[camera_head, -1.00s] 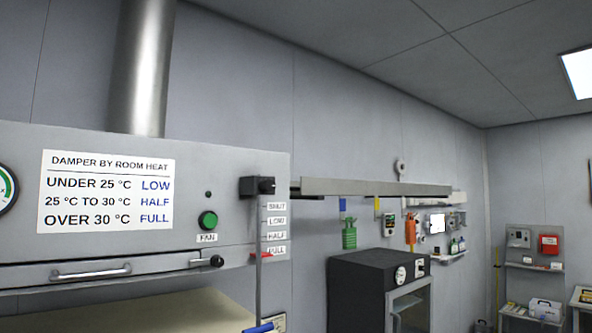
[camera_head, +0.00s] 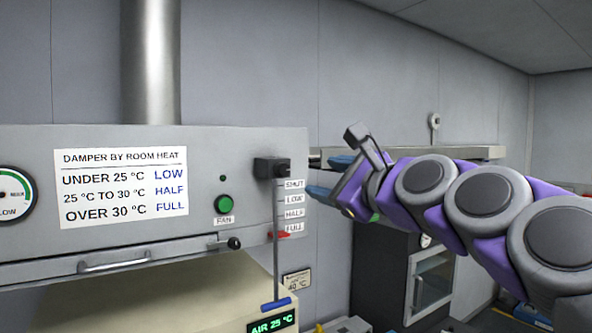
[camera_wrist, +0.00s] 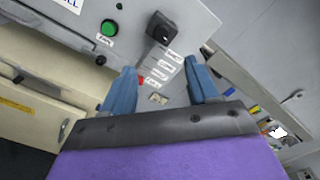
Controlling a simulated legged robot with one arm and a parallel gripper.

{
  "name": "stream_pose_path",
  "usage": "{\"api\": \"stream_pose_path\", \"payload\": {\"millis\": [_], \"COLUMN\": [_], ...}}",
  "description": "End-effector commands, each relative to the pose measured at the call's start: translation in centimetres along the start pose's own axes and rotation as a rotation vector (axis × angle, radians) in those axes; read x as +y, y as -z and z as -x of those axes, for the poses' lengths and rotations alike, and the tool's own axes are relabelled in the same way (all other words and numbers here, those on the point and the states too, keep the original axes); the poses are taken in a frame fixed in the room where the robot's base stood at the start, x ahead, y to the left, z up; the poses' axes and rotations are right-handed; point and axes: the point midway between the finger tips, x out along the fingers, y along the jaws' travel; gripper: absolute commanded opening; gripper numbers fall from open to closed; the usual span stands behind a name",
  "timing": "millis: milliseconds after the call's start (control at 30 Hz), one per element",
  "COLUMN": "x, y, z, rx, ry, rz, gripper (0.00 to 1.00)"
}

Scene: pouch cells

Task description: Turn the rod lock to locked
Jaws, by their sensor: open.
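A black block with a round knob (camera_head: 270,168), which looks like the rod lock, is on the hood's right front. It also shows in the wrist view (camera_wrist: 161,27), top centre. A thin grey rod (camera_head: 276,238) hangs below it to a blue grip (camera_head: 276,304). A red pointer (camera_head: 278,235) is beside the rod at the FULL label. No lock marking is readable. My gripper (camera_head: 325,176) is to the right of the block, apart from it in the head view. In the wrist view my gripper (camera_wrist: 160,68) is open and empty, its blue fingers apart below the block.
The hood (camera_head: 250,190) carries a damper sign (camera_head: 120,187), a green fan button (camera_head: 223,204) and a black knob (camera_head: 234,243) on its lower edge. A display (camera_head: 272,323) reads AIR 25 °C. A dark cabinet (camera_head: 380,270) stands behind my arm. Open air lies before the hood's right end.

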Motion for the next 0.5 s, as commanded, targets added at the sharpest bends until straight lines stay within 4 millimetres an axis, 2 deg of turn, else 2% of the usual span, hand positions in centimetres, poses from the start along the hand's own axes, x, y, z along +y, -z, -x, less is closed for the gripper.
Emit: {"api": "stream_pose_path", "payload": {"millis": [500], "x": [-0.1], "y": [0.3], "z": [-8.1], "rx": [0.001], "ry": [-0.003], "rz": [-0.001], "gripper": [0.59]}}
